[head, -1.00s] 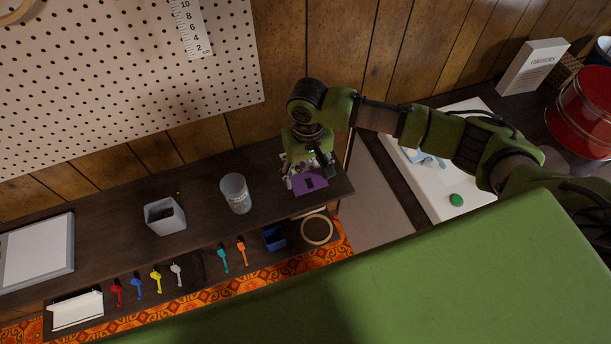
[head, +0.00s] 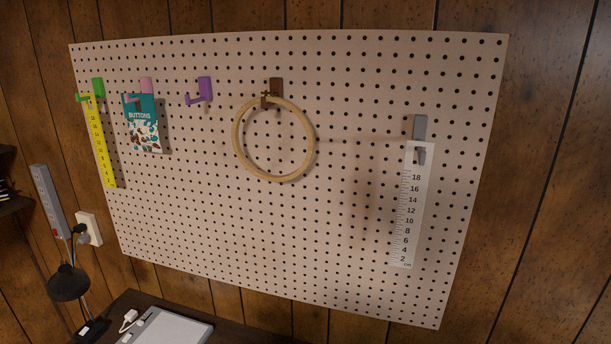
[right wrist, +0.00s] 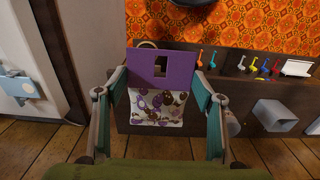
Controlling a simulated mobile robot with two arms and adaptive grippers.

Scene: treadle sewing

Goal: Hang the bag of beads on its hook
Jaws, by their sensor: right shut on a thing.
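The bag of beads (right wrist: 158,106) has a purple header with a rectangular hole and a clear front showing brown, purple and white pieces. In the right wrist view my right gripper (right wrist: 162,84) is shut on it, one finger at each side. The bag faces the camera, with the header at the top of the picture. In the head view a purple hook (head: 204,90) on the pegboard (head: 340,220) is empty, between a pink hook and a brown hook. Neither gripper shows in the head view.
A black lamp (head: 69,283) stands at lower left.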

